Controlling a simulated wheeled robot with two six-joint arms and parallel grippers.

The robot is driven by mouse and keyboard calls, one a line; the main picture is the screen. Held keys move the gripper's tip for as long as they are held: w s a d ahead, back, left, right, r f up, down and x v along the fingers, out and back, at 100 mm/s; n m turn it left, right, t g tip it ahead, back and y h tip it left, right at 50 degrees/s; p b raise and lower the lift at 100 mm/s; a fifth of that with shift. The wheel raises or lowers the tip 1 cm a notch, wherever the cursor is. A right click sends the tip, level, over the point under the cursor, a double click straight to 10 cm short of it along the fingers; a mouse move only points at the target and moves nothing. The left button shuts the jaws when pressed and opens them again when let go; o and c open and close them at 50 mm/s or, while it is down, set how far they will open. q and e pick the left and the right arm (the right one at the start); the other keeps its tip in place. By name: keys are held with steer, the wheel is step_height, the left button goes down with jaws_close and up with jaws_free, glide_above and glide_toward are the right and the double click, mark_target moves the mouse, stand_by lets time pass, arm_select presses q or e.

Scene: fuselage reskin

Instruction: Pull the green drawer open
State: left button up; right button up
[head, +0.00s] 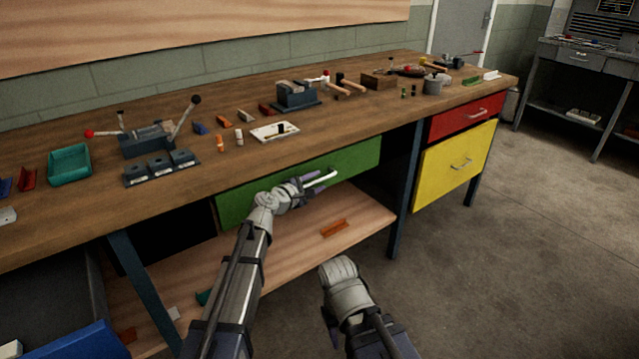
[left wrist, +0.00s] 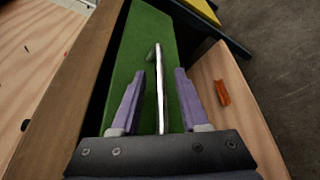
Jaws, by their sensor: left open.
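The green drawer (head: 356,160) sits under the front edge of the workbench in the head view, and its front also shows in the left wrist view (left wrist: 128,66). Its pale bar handle (head: 322,180) also runs up the middle of the left wrist view (left wrist: 159,88). My left gripper (head: 312,180) is at the handle. In the left wrist view its two purple fingers (left wrist: 156,92) are open, one on each side of the bar, with visible gaps. My right arm is low in the head view, and its fingers cannot be made out.
The workbench top (head: 340,118) carries tools and small parts. A red drawer (head: 466,117) and a yellow drawer (head: 456,165) are to the right. A blue drawer (head: 75,343) stands out at lower left. An orange part (head: 334,228) lies on the lower shelf (head: 290,238).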

arm_select(q)
steer(key=shift+x, duration=1.1)
jaws_close()
stand_by(0.6)
